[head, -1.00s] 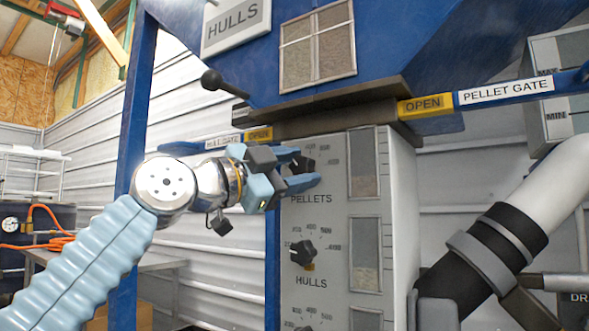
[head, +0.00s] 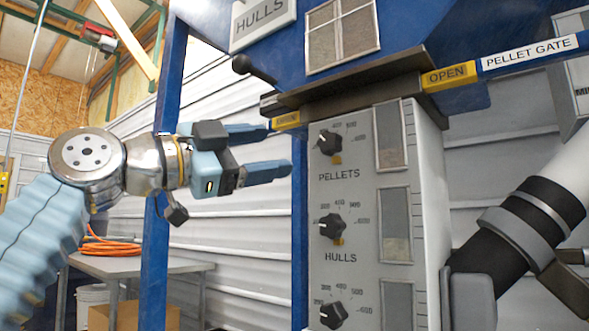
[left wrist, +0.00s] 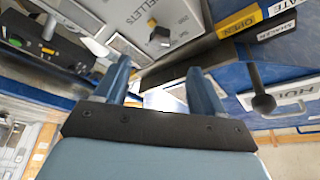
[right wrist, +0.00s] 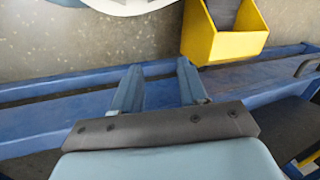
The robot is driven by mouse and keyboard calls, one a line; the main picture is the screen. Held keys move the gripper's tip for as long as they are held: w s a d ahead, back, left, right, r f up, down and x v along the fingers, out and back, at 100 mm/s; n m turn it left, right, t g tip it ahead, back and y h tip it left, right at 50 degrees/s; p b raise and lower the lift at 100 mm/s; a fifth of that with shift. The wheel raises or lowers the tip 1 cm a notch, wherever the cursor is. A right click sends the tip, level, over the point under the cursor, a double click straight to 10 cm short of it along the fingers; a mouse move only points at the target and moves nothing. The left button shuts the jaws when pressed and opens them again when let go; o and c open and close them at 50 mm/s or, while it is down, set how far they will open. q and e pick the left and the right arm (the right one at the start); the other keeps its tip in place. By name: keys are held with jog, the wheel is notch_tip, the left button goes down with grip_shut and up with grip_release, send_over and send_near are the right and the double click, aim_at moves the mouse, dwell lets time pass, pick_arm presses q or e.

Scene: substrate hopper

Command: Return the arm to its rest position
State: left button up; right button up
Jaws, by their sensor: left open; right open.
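My left gripper (head: 278,152) is open and empty in the head view, left of the grey control panel (head: 425,150) and apart from it. Its two blue fingers point right toward the panel. In the left wrist view the same gripper (left wrist: 157,78) shows spread fingers with nothing between them. The pellets knob (head: 328,143) and the hulls knob (head: 331,227) are black dials on the panel. My right gripper (right wrist: 157,75) is open and empty in the right wrist view, above a blue beam (right wrist: 75,115). It is not in the head view.
The blue hopper (head: 420,30) hangs above the panel, with a black ball-ended lever (head: 242,65) and a yellow OPEN tag (head: 448,75). A blue post (head: 153,240) stands behind my left arm. A yellow bin (right wrist: 222,42) shows in the right wrist view.

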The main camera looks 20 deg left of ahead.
pick_arm(q)
jog(key=shift+v, duration=1.1)
